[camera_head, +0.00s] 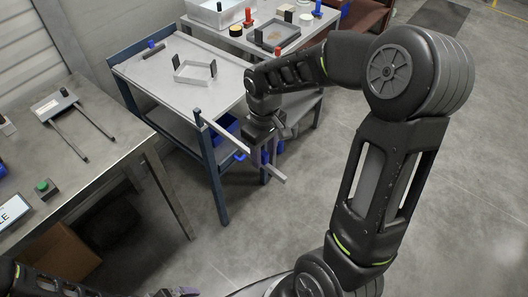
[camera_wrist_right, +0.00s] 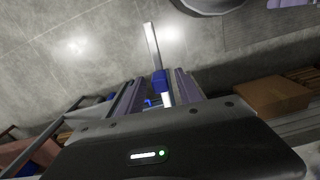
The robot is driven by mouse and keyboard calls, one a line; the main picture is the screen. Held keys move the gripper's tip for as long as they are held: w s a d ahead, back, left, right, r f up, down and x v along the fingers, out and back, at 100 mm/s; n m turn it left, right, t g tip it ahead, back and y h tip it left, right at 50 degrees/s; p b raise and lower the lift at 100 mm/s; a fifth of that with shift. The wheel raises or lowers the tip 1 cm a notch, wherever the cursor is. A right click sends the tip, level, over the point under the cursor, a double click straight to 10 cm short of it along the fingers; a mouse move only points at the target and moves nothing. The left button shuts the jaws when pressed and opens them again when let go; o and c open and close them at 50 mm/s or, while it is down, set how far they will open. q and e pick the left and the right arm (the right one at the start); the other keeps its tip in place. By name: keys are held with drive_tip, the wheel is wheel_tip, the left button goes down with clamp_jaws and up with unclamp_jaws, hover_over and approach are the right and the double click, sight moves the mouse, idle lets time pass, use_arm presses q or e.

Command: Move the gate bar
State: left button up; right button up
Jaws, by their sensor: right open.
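The gate bar (camera_head: 222,132) is a thin light grey bar running from a blue post at the bench corner out over the floor. It carries a blue grip, seen in the right wrist view (camera_wrist_right: 160,82). My right gripper (camera_head: 264,153) is over the outer part of the bar, fingers pointing down. In the wrist view my right gripper (camera_wrist_right: 156,90) is open, with the blue grip between its fingers; I cannot tell whether they touch it. Part of my left gripper (camera_head: 176,292) shows at the bottom edge; its jaw is cut off.
The blue-framed bench (camera_head: 150,88) bears a grey frame with black uprights (camera_head: 194,72). A grey table (camera_head: 110,110) at left holds a two-rod fixture and a green button (camera_head: 45,187). Another table with containers stands behind. Open floor (camera_head: 235,225) lies below the bar.

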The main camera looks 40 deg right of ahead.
drive_tip(key=shift+c, duration=0.2)
clamp_jaws()
idle(0.3)
idle(1.0)
